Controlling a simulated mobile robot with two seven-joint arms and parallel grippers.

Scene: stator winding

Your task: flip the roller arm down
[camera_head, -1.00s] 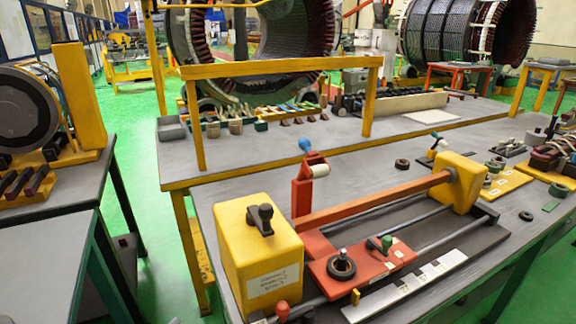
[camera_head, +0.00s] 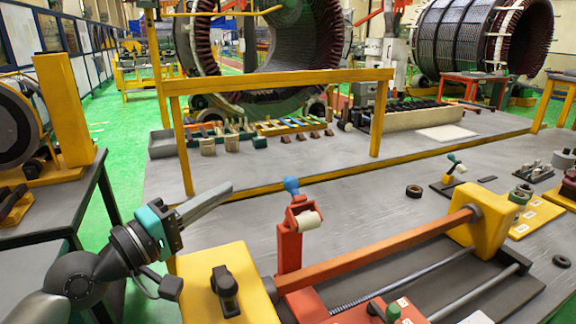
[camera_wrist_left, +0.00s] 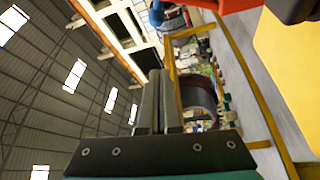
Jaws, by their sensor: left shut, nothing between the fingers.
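The roller arm (camera_head: 289,252) is a red upright post standing on the winding machine. A white roller (camera_head: 308,221) and a blue knob (camera_head: 291,185) are at its top. My left gripper (camera_head: 224,189) is shut and empty, to the left of the roller arm at about the knob's height in the picture, with a gap between them. In the left wrist view my shut fingers (camera_wrist_left: 160,100) point up, and the blue knob (camera_wrist_left: 156,13) and a red part (camera_wrist_left: 228,5) show at the top edge. My right gripper is not seen.
A yellow block with a black handle (camera_head: 226,290) stands below my left gripper in the picture. A long red bar (camera_head: 385,250) runs right to another yellow block (camera_head: 478,227). A yellow frame (camera_head: 280,80) stands behind. Grey table surface behind the bar is mostly clear.

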